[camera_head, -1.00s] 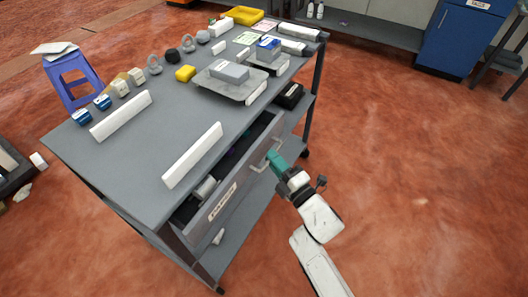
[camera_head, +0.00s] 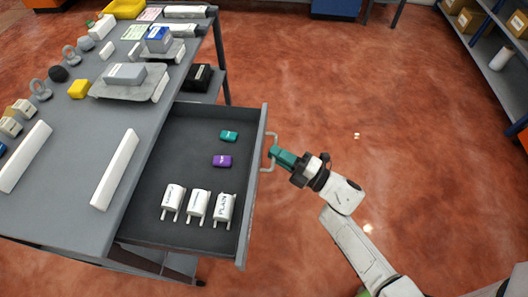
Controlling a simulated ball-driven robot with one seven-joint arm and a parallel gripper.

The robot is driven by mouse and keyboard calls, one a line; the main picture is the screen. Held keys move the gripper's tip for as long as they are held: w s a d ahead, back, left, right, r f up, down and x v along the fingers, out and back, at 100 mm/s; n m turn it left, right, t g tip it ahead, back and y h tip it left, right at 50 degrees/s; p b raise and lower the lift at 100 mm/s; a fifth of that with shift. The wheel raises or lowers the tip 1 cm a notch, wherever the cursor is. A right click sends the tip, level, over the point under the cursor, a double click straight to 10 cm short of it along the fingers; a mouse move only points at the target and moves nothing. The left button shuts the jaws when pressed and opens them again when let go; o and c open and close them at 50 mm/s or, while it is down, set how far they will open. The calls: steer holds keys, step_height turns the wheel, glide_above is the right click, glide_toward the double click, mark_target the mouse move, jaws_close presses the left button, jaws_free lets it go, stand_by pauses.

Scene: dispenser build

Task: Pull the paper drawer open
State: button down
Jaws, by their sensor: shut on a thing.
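The paper drawer (camera_head: 160,222) stands pulled well out of the grey table, and its inside shows. Its front panel (camera_head: 252,190) is seen from above, with a pale handle (camera_head: 273,152) on its outer side. My gripper (camera_head: 274,153), with teal fingers, is shut on the handle from the right.
On the table top (camera_head: 75,160) are two white bars (camera_head: 115,170), a tray with a grey block (camera_head: 125,75), a yellow block (camera_head: 79,89) and several weights. A black box (camera_head: 196,78) sits on the shelf below. The floor (camera_head: 400,130) to the right is clear up to a shelf rack (camera_head: 500,58).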

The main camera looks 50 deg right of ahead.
steer(key=shift+s+d+f, duration=0.1)
steer(key=shift+s+d, duration=0.1)
steer(key=shift+s, duration=0.15)
steer(key=c, duration=1.2)
jaws_free()
steer(key=b+v, duration=0.2)
steer(key=v, duration=0.8)
steer(key=shift+s, duration=0.35)
steer(key=shift+d, duration=0.15)
